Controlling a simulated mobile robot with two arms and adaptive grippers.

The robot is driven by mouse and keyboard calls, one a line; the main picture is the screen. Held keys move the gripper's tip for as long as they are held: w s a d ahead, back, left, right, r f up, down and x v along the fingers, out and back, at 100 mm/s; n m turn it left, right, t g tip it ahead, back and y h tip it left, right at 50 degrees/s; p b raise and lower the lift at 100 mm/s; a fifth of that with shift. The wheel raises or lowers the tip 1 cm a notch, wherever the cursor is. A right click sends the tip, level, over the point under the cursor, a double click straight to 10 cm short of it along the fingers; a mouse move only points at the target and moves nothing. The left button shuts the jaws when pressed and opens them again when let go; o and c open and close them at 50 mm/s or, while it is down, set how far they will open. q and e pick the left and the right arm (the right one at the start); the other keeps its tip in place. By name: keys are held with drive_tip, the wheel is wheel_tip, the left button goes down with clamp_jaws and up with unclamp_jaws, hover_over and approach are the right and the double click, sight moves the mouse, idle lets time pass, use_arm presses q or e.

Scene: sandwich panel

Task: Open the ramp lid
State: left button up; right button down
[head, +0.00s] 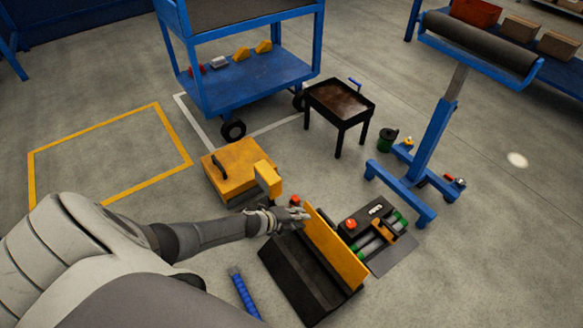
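The ramp lid appears to be the long yellow panel (334,248), standing steeply tilted along the middle of a low black box (305,277) on the floor. To its right is a section with an orange button (351,223), green cylinders (378,238) and a small orange block (384,230). My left gripper (299,214) is at the panel's far left end, close to its upper edge. Its fingers are small and dark here. I cannot tell whether they touch the panel or are open. My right gripper is not in view.
A yellow case (232,168) stands behind my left arm. A blue cart (255,85), a black tray table (339,103) and a blue roller stand (431,150) are farther back. A blue-handled object (244,291) lies left of the box.

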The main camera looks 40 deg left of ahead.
use_arm(q)
drive_tip(key=v, duration=1.2)
drive_tip(key=shift+w+f, duration=0.1)
drive_tip(key=shift+c, duration=0.5)
